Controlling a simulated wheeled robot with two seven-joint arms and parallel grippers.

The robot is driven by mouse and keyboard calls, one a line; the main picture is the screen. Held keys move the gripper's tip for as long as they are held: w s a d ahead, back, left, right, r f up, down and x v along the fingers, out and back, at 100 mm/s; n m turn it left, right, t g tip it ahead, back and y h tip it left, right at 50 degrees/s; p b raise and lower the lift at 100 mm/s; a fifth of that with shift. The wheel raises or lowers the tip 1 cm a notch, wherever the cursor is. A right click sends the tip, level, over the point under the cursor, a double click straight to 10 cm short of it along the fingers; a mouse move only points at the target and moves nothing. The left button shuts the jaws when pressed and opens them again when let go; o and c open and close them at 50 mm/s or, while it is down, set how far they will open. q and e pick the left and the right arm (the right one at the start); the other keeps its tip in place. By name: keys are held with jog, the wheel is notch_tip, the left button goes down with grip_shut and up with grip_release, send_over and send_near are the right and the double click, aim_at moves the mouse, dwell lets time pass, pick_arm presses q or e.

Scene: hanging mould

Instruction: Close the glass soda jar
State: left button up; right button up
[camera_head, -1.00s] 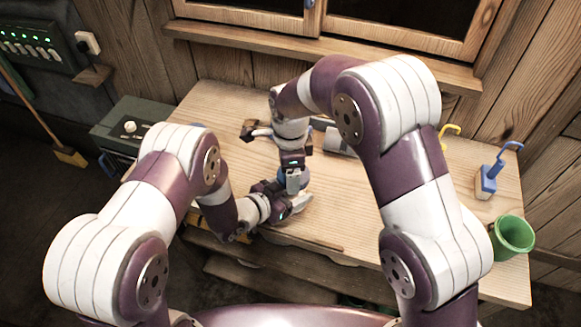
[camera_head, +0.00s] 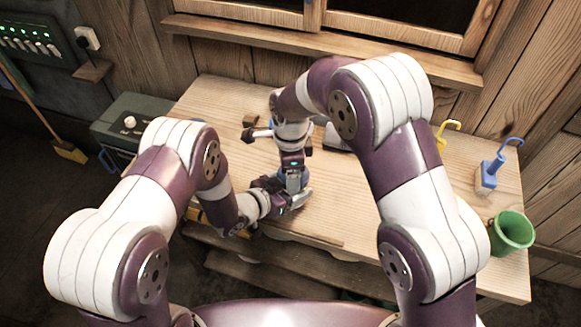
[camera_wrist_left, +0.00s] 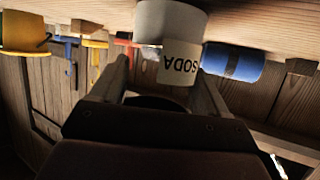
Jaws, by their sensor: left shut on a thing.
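The soda jar (camera_wrist_left: 165,22) shows in the left wrist view as a pale grey-white body with an upside-down "SODA" label (camera_wrist_left: 180,64). My left gripper (camera_wrist_left: 162,80) is shut on it, one finger on each side. In the head view the left gripper (camera_head: 296,200) is low over the table's front part, and a small bluish piece of the jar (camera_head: 305,180) shows beside it. My right gripper (camera_head: 292,176) points down right above the left one, at the jar. Its fingertips are too small and overlapped to read. The jar's lid and opening are hidden by the grippers.
A dark-headed tool (camera_head: 255,133) lies behind the grippers. A blue cylinder (camera_wrist_left: 238,63) shows in the left wrist view.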

pick_arm(q)
jog(key=shift+d, duration=0.1)
pick_arm(e)
jog(key=shift+s+d+f, duration=0.1)
jog(key=shift+s+f, duration=0.05)
jog(key=shift+f, duration=0.7)
jog(key=shift+r, duration=0.1)
jog(key=shift+s+r, duration=0.1)
jog(key=shift+r, duration=0.3)
jog(key=shift+w+r, duration=0.2)
jog(key=shift+r, duration=0.3)
jog(key=shift+w+f, duration=0.1)
jog(key=shift+f, duration=0.45)
dwell(0.7)
